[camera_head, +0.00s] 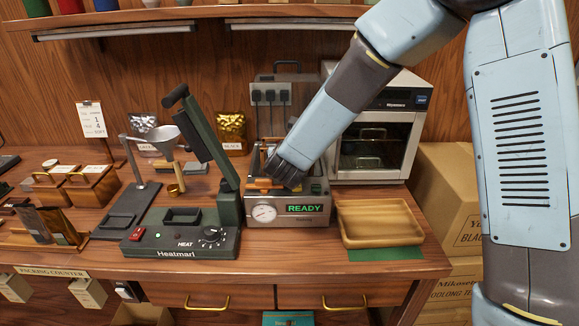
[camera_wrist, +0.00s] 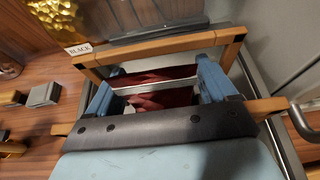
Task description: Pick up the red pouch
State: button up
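In the wrist view, a dark red, shiny surface (camera_wrist: 165,98), likely the red pouch, lies between the two blue fingers of my gripper (camera_wrist: 155,88). A pale metal strip crosses it. The fingers are wide apart, one on each side; I cannot tell whether they touch it. In the head view, my gripper (camera_head: 283,168) points down over the grey machine with a dial and a green READY display (camera_head: 288,212). There the gripper hides what is between its fingers.
A wooden frame (camera_wrist: 150,48) surrounds the fingers closely. Left of the machine stands the dark green heat sealer (camera_head: 180,240) with its arm raised. An empty wooden tray (camera_head: 380,224) lies to the right. A white oven (camera_head: 376,140) stands behind the tray.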

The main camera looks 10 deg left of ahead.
jog(key=c, duration=0.9)
jog(key=shift+r, duration=0.15)
